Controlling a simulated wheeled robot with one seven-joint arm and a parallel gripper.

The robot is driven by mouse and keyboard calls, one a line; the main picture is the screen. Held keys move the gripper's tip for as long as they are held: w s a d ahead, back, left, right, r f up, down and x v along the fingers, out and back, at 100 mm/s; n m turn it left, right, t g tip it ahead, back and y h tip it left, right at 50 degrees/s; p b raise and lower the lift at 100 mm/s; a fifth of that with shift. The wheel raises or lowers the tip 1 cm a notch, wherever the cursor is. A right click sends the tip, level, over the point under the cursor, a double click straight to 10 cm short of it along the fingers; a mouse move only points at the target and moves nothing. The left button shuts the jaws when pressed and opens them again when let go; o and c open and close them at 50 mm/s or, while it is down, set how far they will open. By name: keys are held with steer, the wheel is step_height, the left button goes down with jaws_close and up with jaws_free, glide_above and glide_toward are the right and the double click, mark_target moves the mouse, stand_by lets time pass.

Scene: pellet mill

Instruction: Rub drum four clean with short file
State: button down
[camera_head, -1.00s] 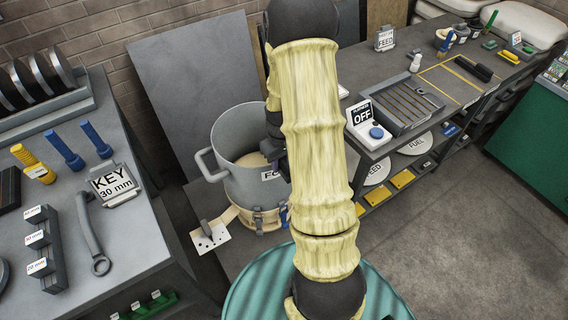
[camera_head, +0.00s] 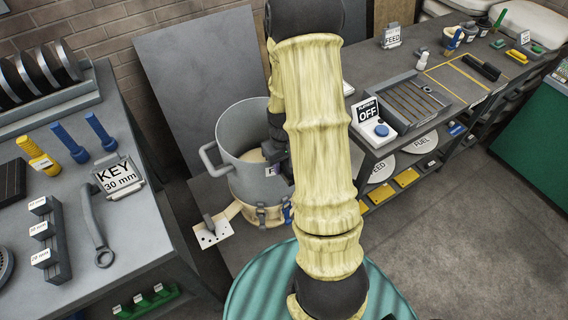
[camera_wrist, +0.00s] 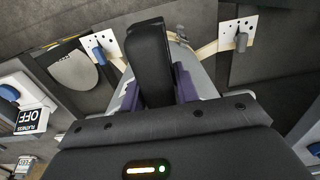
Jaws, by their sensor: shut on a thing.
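A grey metal drum (camera_head: 232,165) with two side handles stands low by the wall in the head view, holding pale material. Its label is mostly hidden behind my arm. A pale strap with a white perforated plate (camera_head: 211,234) sits round its base. In the wrist view, my gripper (camera_wrist: 156,92) has purple fingers on both sides of an upright black piece (camera_wrist: 151,55) and is shut on it. I cannot tell whether this is the short file. The drum's grey wall (camera_wrist: 203,75) lies just beyond the fingers; contact cannot be made out.
A left bench holds a 30 mm key sign (camera_head: 118,176), a wrench (camera_head: 96,228) and knurled yellow and blue pieces. A right bench has an OFF switch box (camera_head: 369,122) and a slotted tray (camera_head: 402,104). A teal round top (camera_head: 262,287) is in front. Floor at right is clear.

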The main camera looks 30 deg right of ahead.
steer(key=shift+w+a+p, duration=0.1)
steer(key=shift+w+p, duration=0.25)
steer(key=shift+w, duration=1.65)
steer(key=shift+s+b, duration=0.3)
steer(key=shift+s, duration=1.8)
steer(key=shift+w, duration=0.15)
steer(key=shift+w+p, duration=0.45)
steer(key=shift+w, duration=1.6)
steer(key=shift+r+p, duration=2.65)
steer(key=shift+r, duration=0.95)
steer(key=shift+f, duration=0.1)
